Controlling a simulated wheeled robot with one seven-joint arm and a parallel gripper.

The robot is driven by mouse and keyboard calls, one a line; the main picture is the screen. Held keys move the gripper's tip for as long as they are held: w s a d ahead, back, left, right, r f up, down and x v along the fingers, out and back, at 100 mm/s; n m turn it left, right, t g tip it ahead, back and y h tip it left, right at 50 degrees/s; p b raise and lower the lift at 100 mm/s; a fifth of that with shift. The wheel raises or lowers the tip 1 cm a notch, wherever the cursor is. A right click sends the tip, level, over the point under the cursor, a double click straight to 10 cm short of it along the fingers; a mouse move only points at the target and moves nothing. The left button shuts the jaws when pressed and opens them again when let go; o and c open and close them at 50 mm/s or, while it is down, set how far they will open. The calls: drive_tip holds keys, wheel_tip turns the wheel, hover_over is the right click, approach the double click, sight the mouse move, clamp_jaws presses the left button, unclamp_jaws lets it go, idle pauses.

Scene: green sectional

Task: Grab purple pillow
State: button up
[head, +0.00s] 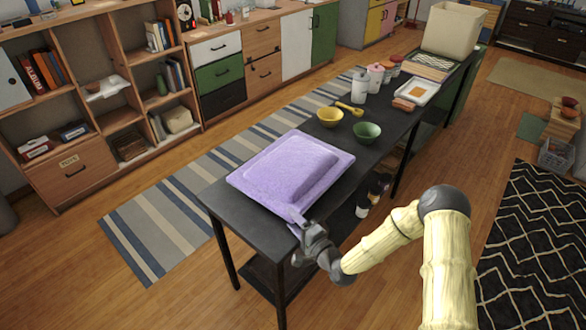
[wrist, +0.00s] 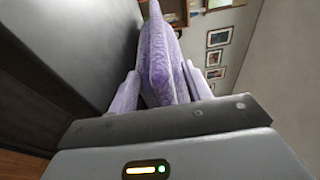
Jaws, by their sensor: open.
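The purple pillow (head: 291,170) lies flat on the near end of the dark table (head: 240,212). My gripper (head: 298,221) is at the pillow's near corner, by the table's front edge. In the wrist view the pillow (wrist: 163,62) reaches in between the two fingers, one on each side of its edge. My gripper (wrist: 160,84) is open around that edge. I cannot tell whether either finger touches the fabric.
A yellow bowl (head: 330,117), a green bowl (head: 367,132) and a white bottle (head: 360,87) stand farther along the table. A white tray (head: 416,92) and a large beige bin (head: 453,28) are at its far end. Shelves (head: 75,100) line the left.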

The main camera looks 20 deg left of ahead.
drive_tip(key=shift+w+a, duration=0.25)
drive_tip(key=shift+a, duration=0.1)
drive_tip(key=shift+r, duration=0.1)
clamp_jaws()
